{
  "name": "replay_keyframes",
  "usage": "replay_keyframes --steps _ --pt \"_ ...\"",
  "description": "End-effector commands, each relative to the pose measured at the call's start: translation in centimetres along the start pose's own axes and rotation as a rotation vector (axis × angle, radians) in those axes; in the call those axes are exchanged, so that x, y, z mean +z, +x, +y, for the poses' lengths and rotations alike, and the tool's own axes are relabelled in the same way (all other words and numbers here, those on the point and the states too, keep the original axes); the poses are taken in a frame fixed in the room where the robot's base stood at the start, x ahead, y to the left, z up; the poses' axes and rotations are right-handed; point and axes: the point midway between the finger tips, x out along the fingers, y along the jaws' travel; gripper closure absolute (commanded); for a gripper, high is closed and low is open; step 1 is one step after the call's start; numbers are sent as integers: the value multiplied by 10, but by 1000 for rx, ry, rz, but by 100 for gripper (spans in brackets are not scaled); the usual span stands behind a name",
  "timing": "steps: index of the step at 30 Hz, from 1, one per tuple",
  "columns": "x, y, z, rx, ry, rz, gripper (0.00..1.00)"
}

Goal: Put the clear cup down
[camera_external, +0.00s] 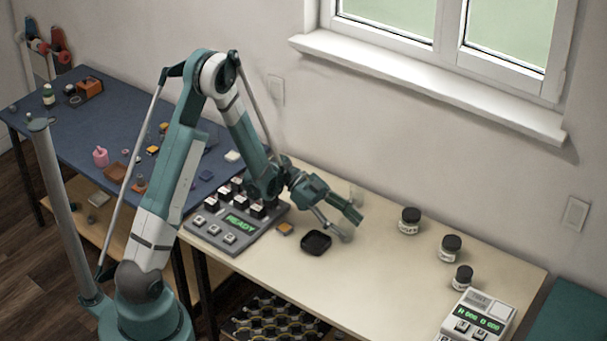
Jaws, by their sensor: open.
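My gripper (350,226) is open above the beige table, its two fingers spread and pointing right and down. A small, faint, clear object that looks like the clear cup (357,196) stands on the table just behind the upper finger, near the wall. Its lower part is partly hidden by the finger, and I cannot tell whether they touch. Nothing is visible between the fingers.
A black tray (316,243) and a small orange block (285,229) lie below the gripper. A grey console (237,222) reading READY is to the left. Dark-lidded jars (409,221) and a white device (477,318) are to the right. The table's front middle is clear.

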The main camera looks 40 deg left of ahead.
Motion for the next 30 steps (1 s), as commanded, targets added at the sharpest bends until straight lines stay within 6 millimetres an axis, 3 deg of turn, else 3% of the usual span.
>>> replay_keyframes --steps 8,15,30 --pt "0 0 0 0 0 0 50" --pt "0 0 0 0 0 0 76" --pt "-4 -2 0 0 0 0 78"
